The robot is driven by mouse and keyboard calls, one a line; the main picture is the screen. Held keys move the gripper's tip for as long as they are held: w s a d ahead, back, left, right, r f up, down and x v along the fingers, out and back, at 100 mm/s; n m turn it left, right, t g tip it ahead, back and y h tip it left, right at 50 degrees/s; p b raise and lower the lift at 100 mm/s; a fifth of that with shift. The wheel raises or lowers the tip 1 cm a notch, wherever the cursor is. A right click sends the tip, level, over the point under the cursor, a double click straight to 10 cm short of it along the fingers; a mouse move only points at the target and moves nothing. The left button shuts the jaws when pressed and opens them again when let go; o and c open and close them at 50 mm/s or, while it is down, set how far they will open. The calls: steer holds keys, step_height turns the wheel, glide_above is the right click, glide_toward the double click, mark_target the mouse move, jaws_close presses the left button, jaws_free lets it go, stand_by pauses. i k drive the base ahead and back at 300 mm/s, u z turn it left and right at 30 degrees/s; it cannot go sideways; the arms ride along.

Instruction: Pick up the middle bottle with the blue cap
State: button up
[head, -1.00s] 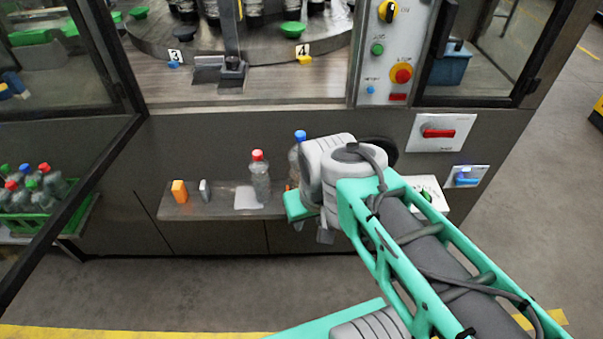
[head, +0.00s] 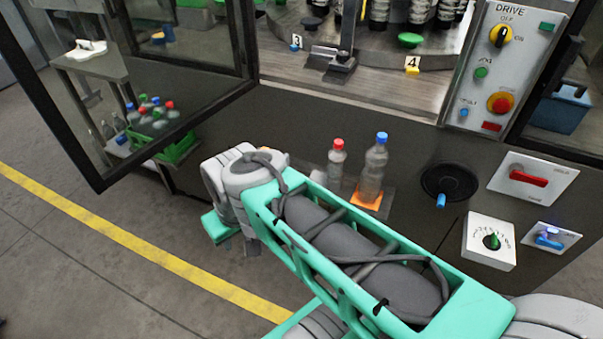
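A clear bottle with a blue cap (head: 374,168) stands upright on an orange patch on the shelf at the front of the machine. A smaller clear bottle with a red cap (head: 336,163) stands just left of it; its lower part is partly hidden by my arm. My gripper (head: 232,235) is at the left of the head view, in front of the shelf and left of both bottles, apart from them. Its fingers are mostly hidden by the wrist, so I cannot see whether they are open or shut.
A green crate (head: 176,150) of capped bottles stands at the left behind the open glass door (head: 95,178). A black handwheel (head: 449,180) and a white dial box (head: 489,241) stick out right of the blue-capped bottle. Open floor lies at the left.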

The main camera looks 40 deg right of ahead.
mark_target(377, 157)
steer(key=u, duration=1.85)
steer(key=k, duration=1)
steer(key=z, duration=0.6)
